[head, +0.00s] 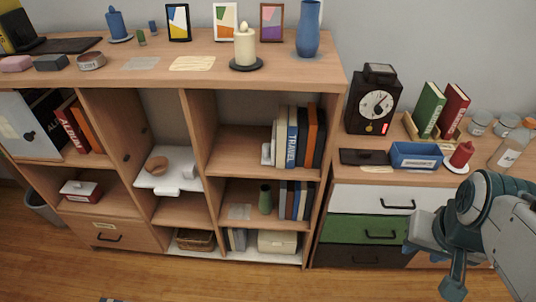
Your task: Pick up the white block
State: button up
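A small white block-like thing (189,170) sits in the middle column of the wooden shelf unit, on a white pull-out board (158,182), right of a small tan bowl (157,165). It is small in the picture, so I cannot be sure it is the white block. My gripper (436,262) hangs at the lower right, in front of the drawer unit and far from the shelf. It touches nothing that I can see. I cannot tell how far its fingers are apart.
The shelf top holds a cream candle (245,47), a blue vase (308,32) and picture frames. A drawer unit (371,198) stands at the right, with a clock (376,104) and a blue tray (416,155) on top. The wooden floor (200,283) in front is mostly clear.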

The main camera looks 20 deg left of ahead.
aim_at(189, 171)
jog(key=z, duration=0.65)
jog(key=k, duration=0.9)
jog(key=u, duration=1.75)
